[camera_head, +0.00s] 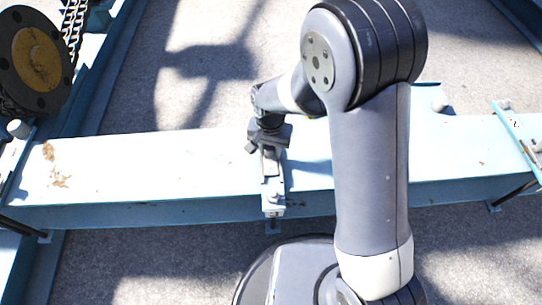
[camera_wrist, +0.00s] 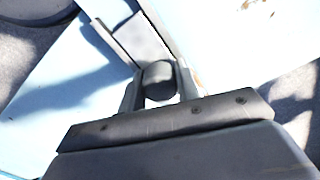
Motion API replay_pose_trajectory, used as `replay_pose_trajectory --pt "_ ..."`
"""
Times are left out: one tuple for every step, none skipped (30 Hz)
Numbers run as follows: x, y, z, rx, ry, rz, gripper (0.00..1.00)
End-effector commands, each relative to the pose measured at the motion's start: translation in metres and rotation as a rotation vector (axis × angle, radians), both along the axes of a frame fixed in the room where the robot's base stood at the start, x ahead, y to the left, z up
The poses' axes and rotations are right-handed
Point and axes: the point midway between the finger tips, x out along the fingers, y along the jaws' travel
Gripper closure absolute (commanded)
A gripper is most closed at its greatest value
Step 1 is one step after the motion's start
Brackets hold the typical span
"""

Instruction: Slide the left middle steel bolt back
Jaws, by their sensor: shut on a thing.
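A grey round steel bolt head (camera_wrist: 159,78) sits between the two fingers of my gripper (camera_wrist: 158,90) in the wrist view, with a finger against each side. In the head view my gripper (camera_head: 268,150) points down over the light-blue bracket (camera_head: 272,190) at the middle of the long beam's near edge. The bolt there is hidden by my gripper and wrist. How far the bolt has slid cannot be told. The bracket strip (camera_wrist: 140,40) also shows in the wrist view, running up and left from the bolt.
The pale-blue beam (camera_head: 110,165) spans left to right. A dark reel flange (camera_head: 40,58) with chain stands at the upper left. Grey knobs stand at the beam's left end (camera_head: 18,128) and right end (camera_head: 504,104). Concrete floor (camera_head: 150,260) lies open before the beam.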

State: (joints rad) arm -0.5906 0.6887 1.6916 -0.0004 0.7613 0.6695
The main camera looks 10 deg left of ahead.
Motion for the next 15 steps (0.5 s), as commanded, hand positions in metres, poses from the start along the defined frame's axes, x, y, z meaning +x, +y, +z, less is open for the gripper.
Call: replay_pose_trajectory --pt "0.0042 0.0011 0.0011 0.0 0.001 -0.002 1.0" --pt "0.0059 0.0015 0.001 0.0 0.0 -0.001 1.0" --pt "0.0075 0.002 0.0009 0.001 0.0 -0.001 1.0" --pt "0.0082 0.0023 0.0008 0.001 -0.001 -0.001 1.0" --pt "0.0086 0.0024 0.0007 0.002 -0.002 0.0 1.0" --pt "0.0089 0.0025 0.0006 0.002 -0.003 0.0 1.0" --pt "0.009 0.0026 0.0006 0.003 -0.003 0.0 1.0" --pt "0.0092 0.0027 0.0007 0.003 -0.004 0.0 1.0" --pt "0.0094 0.0028 0.0007 0.004 -0.005 0.0 1.0" --pt "0.0097 0.0029 0.0008 0.004 -0.006 0.0 1.0" --pt "0.0099 0.0028 0.0009 0.004 -0.006 0.001 1.0" --pt "0.0101 0.0029 0.0009 0.004 -0.007 0.001 0.67" --pt "0.01 0.0029 0.0009 0.003 -0.007 0.001 0.65" --pt "0.0098 0.0028 0.0009 0.004 -0.006 0.001 0.62" --pt "0.0095 0.0028 0.0008 0.004 -0.006 0.001 0.59"
